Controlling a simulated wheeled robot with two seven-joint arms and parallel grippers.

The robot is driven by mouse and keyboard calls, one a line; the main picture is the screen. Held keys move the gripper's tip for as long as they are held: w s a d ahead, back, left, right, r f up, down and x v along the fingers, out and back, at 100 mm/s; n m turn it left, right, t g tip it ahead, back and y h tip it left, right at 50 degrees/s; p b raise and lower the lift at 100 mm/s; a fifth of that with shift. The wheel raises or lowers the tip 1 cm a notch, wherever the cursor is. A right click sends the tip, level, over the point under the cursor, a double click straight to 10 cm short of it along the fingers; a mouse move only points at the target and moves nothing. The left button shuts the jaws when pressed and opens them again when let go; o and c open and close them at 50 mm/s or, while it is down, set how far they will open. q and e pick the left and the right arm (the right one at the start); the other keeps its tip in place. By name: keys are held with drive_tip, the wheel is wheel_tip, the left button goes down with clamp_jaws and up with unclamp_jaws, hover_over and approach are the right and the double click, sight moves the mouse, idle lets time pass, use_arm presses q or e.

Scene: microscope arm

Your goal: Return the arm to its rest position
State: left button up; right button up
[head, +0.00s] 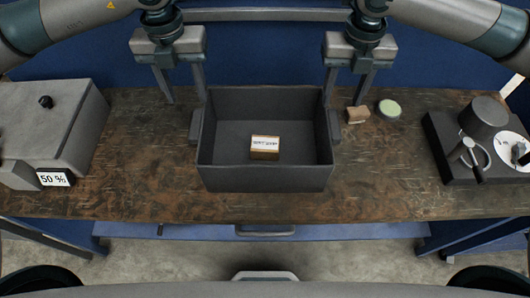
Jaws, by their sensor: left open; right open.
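My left gripper (184,98) points down at the left of a dark grey open box (222,178), with its fingers apart and nothing between them. My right gripper (346,100) points down at the box's right side, also open and empty. The fingers of both overlap the area near the box's side handles in the picture; I cannot tell whether they touch. A small brown carton (265,148) with a white printed label lies inside the box. My two arms come in from the top corners.
A grey device (45,115) with a black knob and a "50 %" display stands left. A small brown block (357,115) and a round green-topped dish (390,108) lie right of the box. A dark apparatus with a grey cylinder (482,118) stands far right. The wooden table (390,185) is clear in front.

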drive_tip(key=shift+r, duration=0.6)
drive_tip(key=shift+s+f, duration=0.1)
